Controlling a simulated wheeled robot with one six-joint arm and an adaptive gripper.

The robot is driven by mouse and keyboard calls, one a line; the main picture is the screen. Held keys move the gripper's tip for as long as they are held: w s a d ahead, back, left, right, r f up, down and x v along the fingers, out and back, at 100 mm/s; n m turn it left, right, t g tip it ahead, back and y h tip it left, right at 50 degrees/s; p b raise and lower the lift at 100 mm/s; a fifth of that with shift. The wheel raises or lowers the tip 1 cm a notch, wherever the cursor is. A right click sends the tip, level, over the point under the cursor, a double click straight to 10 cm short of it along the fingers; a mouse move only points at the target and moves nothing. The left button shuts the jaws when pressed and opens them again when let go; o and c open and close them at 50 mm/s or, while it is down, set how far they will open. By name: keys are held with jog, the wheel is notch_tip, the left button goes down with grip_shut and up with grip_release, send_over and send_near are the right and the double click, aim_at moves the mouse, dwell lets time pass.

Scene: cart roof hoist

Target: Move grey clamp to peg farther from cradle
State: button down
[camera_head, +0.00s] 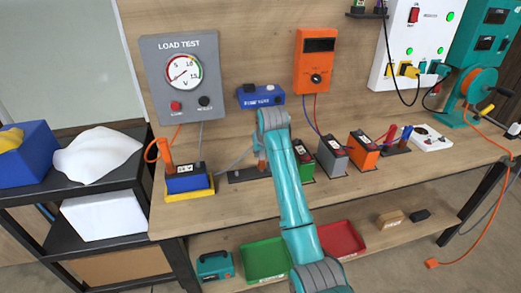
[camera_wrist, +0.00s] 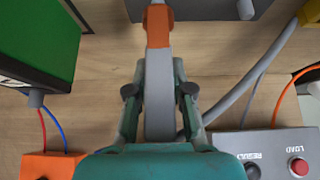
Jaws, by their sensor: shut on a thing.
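My gripper (camera_wrist: 160,95) is shut on the grey clamp (camera_wrist: 160,75), which has a grey body and an orange end. In the head view my gripper (camera_head: 262,152) is partly behind my arm, and the clamp's orange end (camera_head: 262,166) shows below it, at the right part of a dark peg base (camera_head: 240,177). A short grey peg (camera_wrist: 245,9) shows at the base's end nearer the yellow cradle (camera_head: 190,191). The far peg is hidden; I cannot tell whether the clamp touches it. The cradle holds a blue battery (camera_head: 187,180) with an orange clamp (camera_head: 168,152) on it.
A green battery (camera_head: 304,160) stands close right of the clamp, with grey and orange batteries (camera_head: 363,150) beyond. The load test panel (camera_head: 180,80) and an orange meter (camera_head: 315,60) are on the back wall. A grey cable (camera_wrist: 240,90) runs beside my gripper.

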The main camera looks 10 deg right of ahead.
jog(key=shift+f, duration=0.8)
jog(key=c, duration=1)
grip_release()
jog(key=shift+o, duration=0.2)
jog(key=v, duration=1.2)
